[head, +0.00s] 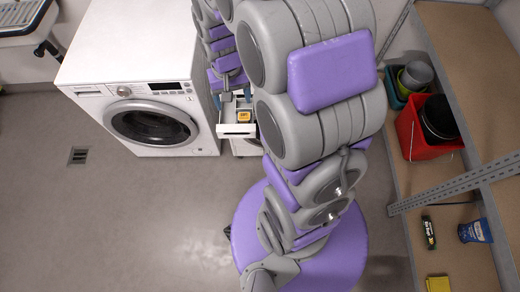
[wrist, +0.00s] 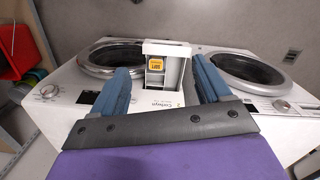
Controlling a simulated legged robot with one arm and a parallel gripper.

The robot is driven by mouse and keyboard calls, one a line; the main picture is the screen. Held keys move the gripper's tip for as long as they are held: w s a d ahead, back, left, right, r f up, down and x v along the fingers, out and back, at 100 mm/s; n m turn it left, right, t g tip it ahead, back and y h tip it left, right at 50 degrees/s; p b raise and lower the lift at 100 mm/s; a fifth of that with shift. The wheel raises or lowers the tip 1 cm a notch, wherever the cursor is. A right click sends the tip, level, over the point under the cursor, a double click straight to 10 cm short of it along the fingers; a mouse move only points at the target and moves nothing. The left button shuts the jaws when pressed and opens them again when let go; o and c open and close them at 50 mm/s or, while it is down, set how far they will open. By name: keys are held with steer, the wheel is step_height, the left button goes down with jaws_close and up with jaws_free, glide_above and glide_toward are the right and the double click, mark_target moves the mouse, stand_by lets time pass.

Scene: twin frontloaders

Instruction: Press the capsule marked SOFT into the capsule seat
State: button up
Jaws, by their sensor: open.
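A white drawer (head: 237,130) is pulled out of the front of the right-hand machine; it also shows in the wrist view (wrist: 167,48). A yellow-orange capsule (wrist: 156,64) with a dark label is in the drawer, near its front panel; it also shows in the head view (head: 243,116). Its lettering is too small to read surely. A dark recess lies beside it. I cannot tell whether the capsule is fully pressed in. My gripper (wrist: 160,66) is open, its blue fingers spread on either side of the drawer, with nothing held between them.
A white frontloader (head: 150,85) stands left of the drawer, and another round door (wrist: 110,60) shows beside it in the wrist view. The floor at left is clear.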

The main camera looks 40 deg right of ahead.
steer(key=s+a+r+n, duration=0.1)
steer(key=s+a+r, duration=0.1)
steer(key=s, duration=0.5)
steer(key=s+a+r+n, duration=0.1)
steer(key=s+a+r, duration=0.1)
steer(key=s+r, duration=0.3)
steer(key=s+a+r+n+g, duration=0.1)
steer(key=s+r, duration=0.3)
steer(key=s, duration=0.6)
steer(key=shift+s+a+n, duration=0.25)
steer(key=shift+a+n, duration=0.15)
steer(key=shift+a, duration=0.15)
